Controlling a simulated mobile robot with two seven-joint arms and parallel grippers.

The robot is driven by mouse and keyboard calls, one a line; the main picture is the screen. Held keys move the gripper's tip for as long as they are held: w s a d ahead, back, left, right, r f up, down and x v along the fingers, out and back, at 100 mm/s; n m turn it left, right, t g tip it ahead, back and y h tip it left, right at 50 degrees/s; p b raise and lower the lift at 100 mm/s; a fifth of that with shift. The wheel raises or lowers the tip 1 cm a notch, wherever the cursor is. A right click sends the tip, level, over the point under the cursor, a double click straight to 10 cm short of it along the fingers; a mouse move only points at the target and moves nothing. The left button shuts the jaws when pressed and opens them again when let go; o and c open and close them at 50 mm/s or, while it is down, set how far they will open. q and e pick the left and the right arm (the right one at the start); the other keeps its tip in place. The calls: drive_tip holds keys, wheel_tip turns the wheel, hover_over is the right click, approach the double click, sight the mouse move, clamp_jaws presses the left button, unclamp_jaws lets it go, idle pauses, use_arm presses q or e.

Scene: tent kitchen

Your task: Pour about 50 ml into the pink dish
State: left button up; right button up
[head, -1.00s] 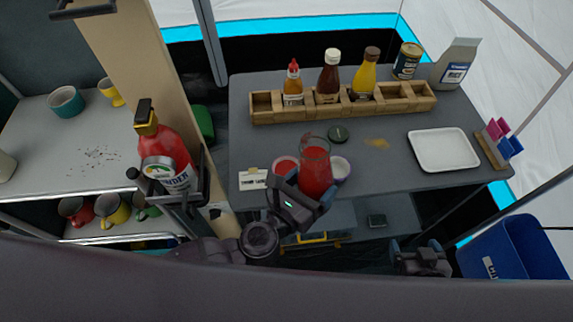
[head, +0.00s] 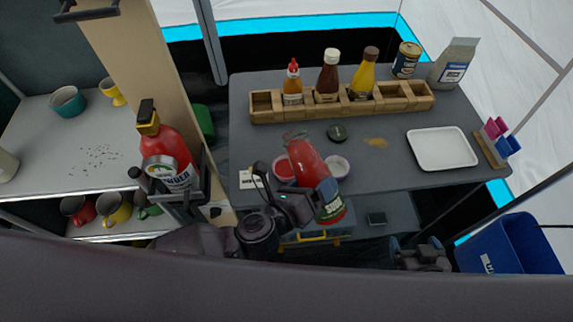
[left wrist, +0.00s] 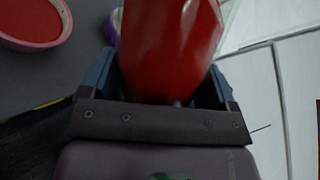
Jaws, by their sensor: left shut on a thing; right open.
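My left gripper (head: 308,203) is shut on a red sauce bottle (head: 308,166) with a green label near its base. The bottle is tilted, its open mouth toward the upper left and its base toward the lower right. It also fills the middle of the left wrist view (left wrist: 170,45). The pink dish (head: 282,172) stands on the table just left of the bottle, partly hidden by it. In the left wrist view the pink dish (left wrist: 32,22) holds red sauce. I see no falling stream. My right gripper (head: 420,258) is open and empty, low at the right.
A white, purple-rimmed dish (head: 337,167) stands right of the bottle. A dark lid (head: 337,132) and a brown spill (head: 375,142) lie behind. A wooden rack (head: 270,115) holds several bottles. A white tray (head: 443,149) is at the right.

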use_arm(q)
drive_tip(key=shift+s+d+f+n+p, duration=0.15)
drive_tip(key=shift+s+d+n+p, duration=0.2)
drive_tip(key=shift+n, duration=0.35)
drive_tip(key=shift+f+n+g, duration=0.15)
drive_tip(key=shift+n+g, duration=0.15)
drive_tip(key=shift+d, duration=0.1)
use_arm(e)
drive_tip(key=shift+w+r, duration=0.6)
drive_tip(key=shift+r, duration=0.25)
use_arm(q)
drive_tip(key=shift+f, duration=0.1)
drive_tip(key=shift+s+d+f+n+h+p, duration=0.1)
drive_tip(key=shift+s+f+n+h+p, duration=0.1)
drive_tip(key=shift+n+h+p, duration=0.25)
use_arm(e)
drive_tip(key=shift+s, duration=0.45)
use_arm(q)
drive_tip(key=shift+w+a+r+m+y+b, duration=0.25)
drive_tip(key=shift+w+a+r+m+b, duration=0.15)
drive_tip(key=shift+m+b, duration=0.4)
drive_tip(key=shift+r+m, duration=0.1)
drive_tip(key=shift+m, duration=0.15)
use_arm(e)
drive_tip(key=shift+w+f, duration=0.35)
drive_tip(key=shift+f, duration=0.1)
